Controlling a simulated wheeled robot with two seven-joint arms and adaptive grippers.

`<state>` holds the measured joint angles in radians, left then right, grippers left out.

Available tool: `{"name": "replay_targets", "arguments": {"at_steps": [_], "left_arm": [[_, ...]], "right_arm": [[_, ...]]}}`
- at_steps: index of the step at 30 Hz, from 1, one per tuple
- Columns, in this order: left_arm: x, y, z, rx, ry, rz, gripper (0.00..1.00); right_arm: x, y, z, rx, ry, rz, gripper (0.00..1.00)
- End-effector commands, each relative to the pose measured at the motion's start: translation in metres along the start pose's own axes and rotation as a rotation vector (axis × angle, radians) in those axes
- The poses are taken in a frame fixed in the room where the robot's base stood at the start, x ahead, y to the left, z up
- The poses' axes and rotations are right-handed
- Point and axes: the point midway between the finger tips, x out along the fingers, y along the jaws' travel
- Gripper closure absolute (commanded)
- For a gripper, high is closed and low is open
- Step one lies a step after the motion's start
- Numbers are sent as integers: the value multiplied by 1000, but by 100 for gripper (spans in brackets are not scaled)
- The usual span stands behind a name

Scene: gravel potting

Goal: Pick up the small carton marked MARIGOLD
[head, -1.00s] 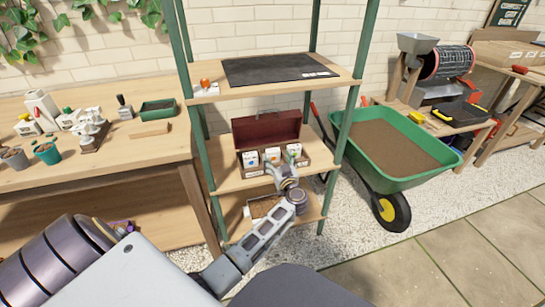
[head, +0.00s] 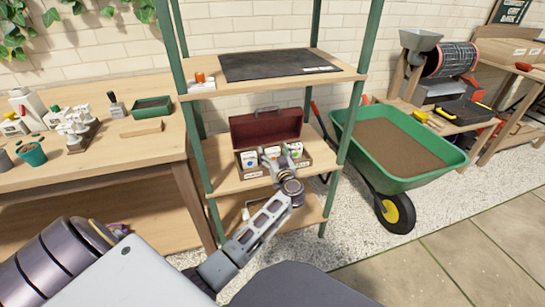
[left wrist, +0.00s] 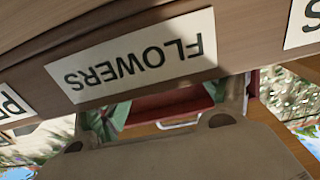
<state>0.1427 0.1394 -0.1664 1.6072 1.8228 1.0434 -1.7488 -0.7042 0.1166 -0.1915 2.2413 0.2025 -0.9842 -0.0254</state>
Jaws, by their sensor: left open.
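Three small white cartons stand in a row in an open wooden box (head: 318,163) on the rack's middle shelf: a left one with a blue mark (head: 249,160), a middle one (head: 272,152) and a right one (head: 293,149). Their names are too small to read, so I cannot tell which is MARIGOLD. My left gripper (head: 269,161) is open at the box's front, by the middle carton and partly covering it. In the left wrist view, my left gripper (left wrist: 160,113) faces the box's front, with an upside-down FLOWERS label (left wrist: 140,62). My right gripper is not in view.
The box's dark red lid (head: 266,130) stands raised behind the cartons. The rack's upper shelf carries a black mat (head: 280,65) above. Green rack posts flank the box. A green wheelbarrow (head: 400,175) stands right and a potting bench (head: 100,165) left.

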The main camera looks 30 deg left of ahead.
Motion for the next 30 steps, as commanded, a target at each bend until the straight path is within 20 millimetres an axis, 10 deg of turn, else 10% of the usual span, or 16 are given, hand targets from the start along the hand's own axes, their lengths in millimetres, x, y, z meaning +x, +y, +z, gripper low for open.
{"name": "replay_targets", "arguments": {"at_steps": [7, 18, 30], "left_arm": [[0, 0, 0, 0, 0, 0, 24], [0, 0, 0, 0, 0, 0, 71], [0, 0, -3, 0, 0, 0, 71]], "right_arm": [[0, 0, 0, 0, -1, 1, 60], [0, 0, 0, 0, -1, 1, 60], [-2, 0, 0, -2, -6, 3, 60]]}}
